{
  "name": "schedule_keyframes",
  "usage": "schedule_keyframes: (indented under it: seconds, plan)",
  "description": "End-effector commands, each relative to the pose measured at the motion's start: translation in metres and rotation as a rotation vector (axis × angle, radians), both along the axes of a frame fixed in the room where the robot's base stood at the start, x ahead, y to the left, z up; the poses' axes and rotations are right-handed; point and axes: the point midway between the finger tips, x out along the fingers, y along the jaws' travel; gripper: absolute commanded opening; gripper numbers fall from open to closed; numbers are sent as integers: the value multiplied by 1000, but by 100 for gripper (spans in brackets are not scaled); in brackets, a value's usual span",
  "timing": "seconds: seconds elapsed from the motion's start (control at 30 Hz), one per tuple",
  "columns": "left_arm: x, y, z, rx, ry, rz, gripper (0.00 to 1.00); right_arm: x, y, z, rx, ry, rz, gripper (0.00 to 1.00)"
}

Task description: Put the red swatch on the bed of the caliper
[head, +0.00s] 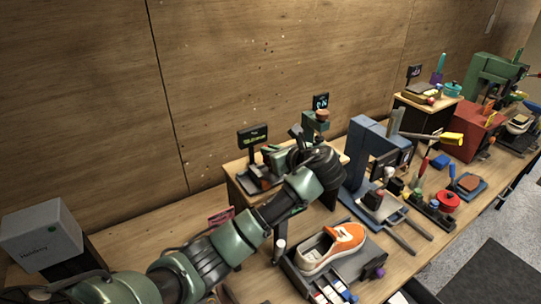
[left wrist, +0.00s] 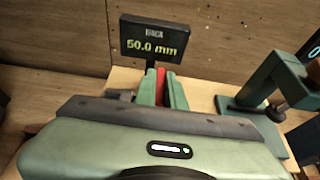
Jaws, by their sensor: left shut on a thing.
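The red swatch (left wrist: 160,82) is a thin red strip upright between the green fingers of my left gripper (left wrist: 161,92), which is shut on it. In the head view my left gripper (head: 277,161) is over the raised wooden stand at the caliper. The caliper's dark display (left wrist: 153,42) reads 50.0 mm and stands just beyond the fingers; it also shows in the head view (head: 252,136). The caliper's bed and jaws are largely hidden by my gripper, so I cannot tell whether the swatch touches the bed. My right gripper is not in view.
A green press-like device (left wrist: 268,85) stands close to the right of my left gripper. An orange sneaker (head: 332,247) lies on a dark tray in front. A blue frame (head: 358,165) stands further right. The wooden wall is behind.

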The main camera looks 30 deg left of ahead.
Motion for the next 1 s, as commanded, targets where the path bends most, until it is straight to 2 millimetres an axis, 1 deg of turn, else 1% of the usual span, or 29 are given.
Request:
schedule_keyframes:
  seconds: [0.03,0.1,0.2,0.53,0.57,0.6,0.63,1.0]
  plan:
    - [-1,0,-8,2,7,1,0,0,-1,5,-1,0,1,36]
    - [0,0,-17,1,5,0,0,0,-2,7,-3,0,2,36]
    - [0,0,-25,0,3,1,0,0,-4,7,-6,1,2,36]
    - [0,0,-27,0,2,0,0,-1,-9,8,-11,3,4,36]
    - [0,0,-27,0,2,-1,16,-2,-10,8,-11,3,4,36]
    - [0,0,-27,0,1,0,27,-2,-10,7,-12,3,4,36]
    - [0,0,-27,0,1,0,32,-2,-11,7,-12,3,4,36]
    - [0,-1,-25,-1,1,0,32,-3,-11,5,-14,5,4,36]
